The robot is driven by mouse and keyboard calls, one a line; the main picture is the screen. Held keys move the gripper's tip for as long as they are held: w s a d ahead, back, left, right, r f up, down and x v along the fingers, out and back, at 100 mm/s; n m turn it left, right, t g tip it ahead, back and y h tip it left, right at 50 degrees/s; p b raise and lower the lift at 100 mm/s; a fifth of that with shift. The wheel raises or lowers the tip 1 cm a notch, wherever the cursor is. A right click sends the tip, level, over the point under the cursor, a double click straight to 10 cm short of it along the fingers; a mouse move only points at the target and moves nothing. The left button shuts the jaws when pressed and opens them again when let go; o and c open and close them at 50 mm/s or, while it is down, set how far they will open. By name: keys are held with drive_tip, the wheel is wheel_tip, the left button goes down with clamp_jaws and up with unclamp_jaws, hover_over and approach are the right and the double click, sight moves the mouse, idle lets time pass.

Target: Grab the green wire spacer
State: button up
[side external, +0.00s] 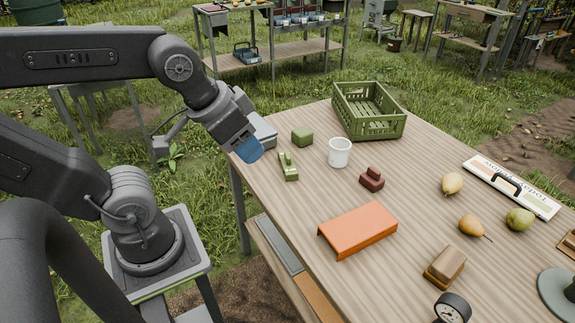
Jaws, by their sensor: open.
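A small green piece with a raised part on a flat base (288,167) lies near the table's left edge; it looks like the green wire spacer. A plain green block (302,137) sits just behind it. My gripper (250,142) is over the table's left edge, up and to the left of the green piece and apart from it. Its blue pad faces the camera and the other finger is largely hidden. The gripper is open, and nothing shows in it.
A white cup (340,152) and dark red piece (372,179) stand right of the green piece. A green crate (369,128) is behind, an orange bent plate (357,230) in front. Pears (452,184), a handled white board (511,187), a brown block (445,266) and a dial (453,307) lie right.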

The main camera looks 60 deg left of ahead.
drive_tip(key=o, duration=0.6)
drive_tip(key=shift+c, duration=0.2)
drive_tip(key=n+g+y, duration=0.4)
drive_tip(key=n, duration=0.9)
hover_over(288, 155)
drive_tip(key=s+d, duration=0.2)
drive_tip(key=d, duration=0.4)
wheel_tip(288, 155, down, 16)
drive_tip(key=shift+n, duration=0.7)
drive_tip(key=x, duration=0.5)
drive_tip(key=a+x, duration=0.1)
drive_tip(key=x, duration=0.4)
drive_tip(key=shift+a, duration=0.15)
drive_tip(key=shift+x, duration=3.1)
